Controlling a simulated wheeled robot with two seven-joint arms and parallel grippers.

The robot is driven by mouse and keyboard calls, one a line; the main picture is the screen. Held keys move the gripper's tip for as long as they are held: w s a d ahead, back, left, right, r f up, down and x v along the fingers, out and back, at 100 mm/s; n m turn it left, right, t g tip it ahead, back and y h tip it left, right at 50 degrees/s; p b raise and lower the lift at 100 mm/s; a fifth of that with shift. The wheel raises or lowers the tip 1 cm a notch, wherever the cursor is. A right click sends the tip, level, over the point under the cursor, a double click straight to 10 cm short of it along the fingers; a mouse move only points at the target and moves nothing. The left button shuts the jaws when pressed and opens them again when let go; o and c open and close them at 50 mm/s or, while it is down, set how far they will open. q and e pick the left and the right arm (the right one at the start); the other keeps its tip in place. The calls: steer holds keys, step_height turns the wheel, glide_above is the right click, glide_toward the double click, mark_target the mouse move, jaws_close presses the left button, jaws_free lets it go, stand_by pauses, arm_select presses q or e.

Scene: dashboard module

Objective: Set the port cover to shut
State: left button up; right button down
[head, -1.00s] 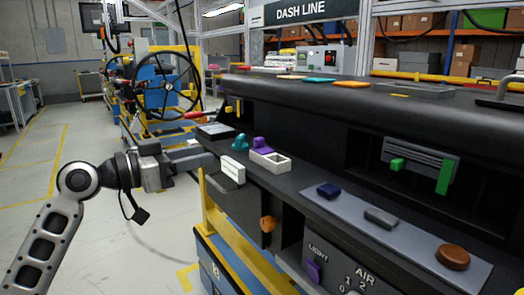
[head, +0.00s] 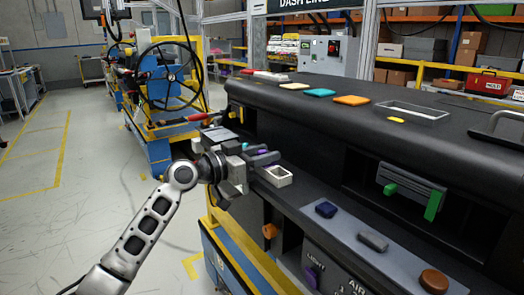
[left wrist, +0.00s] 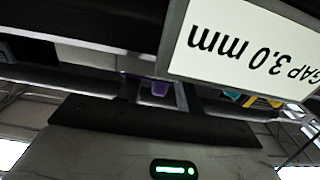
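A port with a pale rectangular rim (head: 279,178) sits on the dashboard ledge. A purple piece (head: 262,153), which looks like its raised cover, stands at its far side, mostly hidden by my left gripper (head: 270,157). The left gripper's two grey fingers are apart, just above and beside the port, with purple showing between them. In the left wrist view the purple piece (left wrist: 160,88) shows between dark finger shapes. Whether the fingers touch it, I cannot tell. My right gripper is not in view.
A white label reading "GAP 3.0 mm" (left wrist: 245,45) is close to the left wrist camera. On the ledge to the right are a blue button (head: 326,209), a grey switch (head: 373,241) and a brown knob (head: 434,281). A vent with green tabs (head: 411,187) is above. The floor at left is clear.

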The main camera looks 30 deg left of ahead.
arm_select(q)
jaws_close()
steer(key=shift+s+d, duration=0.1)
steer(key=shift+d, duration=0.15)
steer(key=d, duration=0.1)
steer(key=s+d+p, duration=0.1)
steer(key=d+p, duration=0.1)
steer(key=shift+s+d+r, duration=0.1)
steer(key=shift+s+d, duration=0.2)
steer(key=shift+d, duration=0.25)
jaws_free()
steer(key=shift+s, duration=0.1)
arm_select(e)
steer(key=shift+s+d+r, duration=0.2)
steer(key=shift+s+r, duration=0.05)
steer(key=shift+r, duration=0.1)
